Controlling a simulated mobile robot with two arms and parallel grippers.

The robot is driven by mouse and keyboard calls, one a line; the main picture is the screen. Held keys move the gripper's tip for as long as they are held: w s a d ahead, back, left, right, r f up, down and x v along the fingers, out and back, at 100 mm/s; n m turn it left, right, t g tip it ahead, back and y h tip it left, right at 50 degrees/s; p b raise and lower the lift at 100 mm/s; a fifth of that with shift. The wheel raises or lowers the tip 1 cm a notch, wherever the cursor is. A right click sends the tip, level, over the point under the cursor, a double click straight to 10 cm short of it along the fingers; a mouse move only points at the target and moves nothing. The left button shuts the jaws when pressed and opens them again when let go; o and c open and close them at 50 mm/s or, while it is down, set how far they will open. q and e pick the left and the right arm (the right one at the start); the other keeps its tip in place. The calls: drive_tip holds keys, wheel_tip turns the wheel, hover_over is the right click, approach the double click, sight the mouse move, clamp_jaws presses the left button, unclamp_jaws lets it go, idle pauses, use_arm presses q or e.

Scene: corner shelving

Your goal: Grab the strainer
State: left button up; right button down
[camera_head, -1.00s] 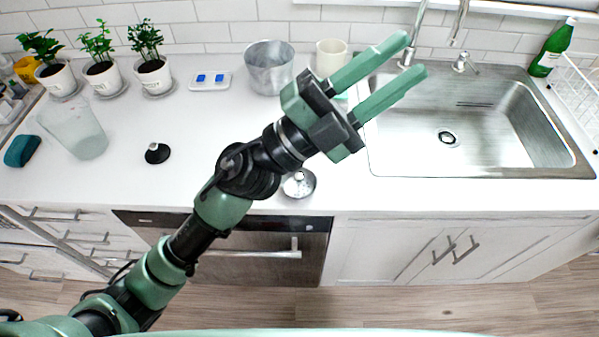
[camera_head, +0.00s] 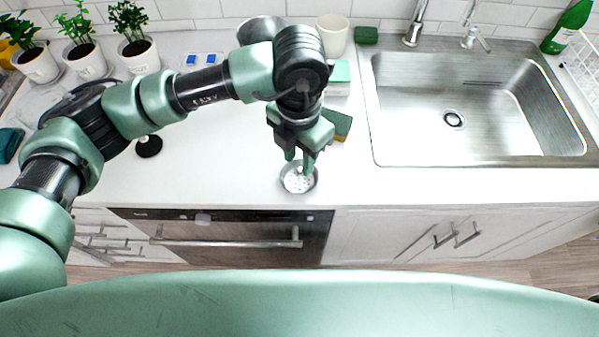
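The strainer (camera_head: 298,184) is a small round metal cup with holes. It sits on the white counter near the front edge, left of the sink. The strainer's middle is partly hidden by the fingers. My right gripper is not in view.
A black stopper (camera_head: 148,147) stands on the counter to the left. A sponge (camera_head: 341,124), a cream cup (camera_head: 333,36) and a metal pot (camera_head: 259,29) are behind the gripper. The sink (camera_head: 470,95) is to the right. The counter around the strainer is clear.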

sight(299, 170)
use_arm(q)
drive_tip(key=f, duration=0.1)
drive_tip(key=f+p, duration=0.1)
drive_tip(key=f, duration=0.1)
drive_tip(key=f+p, duration=0.1)
drive_tip(key=shift+w+f, duration=0.25)
drive_tip(key=shift+f, duration=0.45)
drive_tip(key=shift+c, duration=0.3)
clamp_jaws()
